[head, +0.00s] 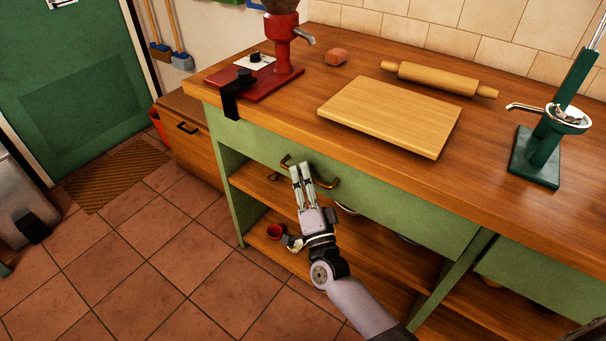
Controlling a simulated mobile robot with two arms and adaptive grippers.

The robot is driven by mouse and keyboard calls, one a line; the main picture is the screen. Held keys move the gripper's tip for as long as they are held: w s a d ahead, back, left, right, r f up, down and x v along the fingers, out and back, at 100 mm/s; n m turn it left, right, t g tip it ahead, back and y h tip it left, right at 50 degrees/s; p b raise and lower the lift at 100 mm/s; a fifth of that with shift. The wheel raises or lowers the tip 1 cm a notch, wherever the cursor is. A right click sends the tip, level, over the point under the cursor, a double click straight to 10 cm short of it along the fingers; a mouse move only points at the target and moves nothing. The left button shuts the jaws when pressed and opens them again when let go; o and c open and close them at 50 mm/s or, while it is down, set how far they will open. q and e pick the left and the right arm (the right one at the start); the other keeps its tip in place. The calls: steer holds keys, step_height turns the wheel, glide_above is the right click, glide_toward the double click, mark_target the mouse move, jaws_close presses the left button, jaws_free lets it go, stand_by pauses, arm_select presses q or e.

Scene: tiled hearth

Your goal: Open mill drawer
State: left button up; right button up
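The mill drawer (385,207) is a long green front under the wooden worktop. It looks flush with the cabinet, with no gap visible. Its curved brass handle (327,184) is near the middle-left of the front. My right gripper (300,169) reaches up from below, its two pale fingers close together over the left part of the handle. The fingers hide part of the handle, so I cannot tell whether they grip it. A red mill (282,38) on a red base stands above on the worktop. My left gripper is not in view.
Open shelves below hold a red cup (274,232).

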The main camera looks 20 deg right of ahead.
steer(key=shift+w+r, duration=0.1)
steer(key=shift+w, duration=0.1)
jaws_close()
stand_by(0.6)
